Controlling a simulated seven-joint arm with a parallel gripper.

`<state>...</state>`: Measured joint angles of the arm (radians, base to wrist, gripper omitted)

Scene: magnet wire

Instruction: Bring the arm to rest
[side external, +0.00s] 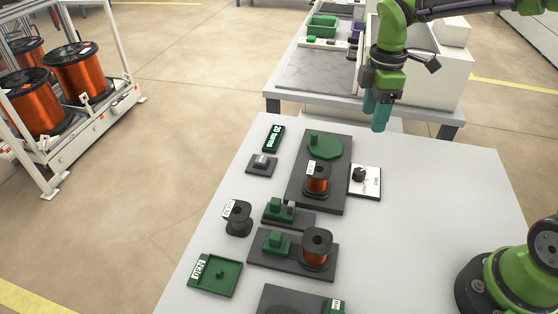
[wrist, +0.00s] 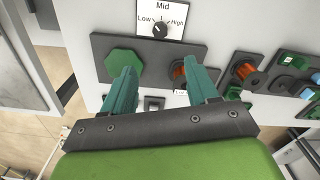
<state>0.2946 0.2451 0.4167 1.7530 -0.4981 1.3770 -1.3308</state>
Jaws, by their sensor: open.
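My gripper (side external: 378,112) hangs from the green arm above the far edge of the white table (side external: 440,200), its teal fingers pointing down. In the wrist view my gripper (wrist: 160,88) shows two teal fingers spread apart with nothing between them. Below and beyond the fingers are a dark plate (side external: 308,190) with a green octagonal block (side external: 325,148) and a copper wire spool (side external: 317,180). The octagonal block also shows in the wrist view (wrist: 124,61), where the right finger partly hides the spool.
A dial panel (side external: 366,180) marked Low, Mid and High stands beside the plate. A second copper spool (side external: 316,248), a dark spool (side external: 237,217), a green ORN tray (side external: 215,275) and a "20 turns" display (side external: 273,138) are on the table. The table's right side is largely clear.

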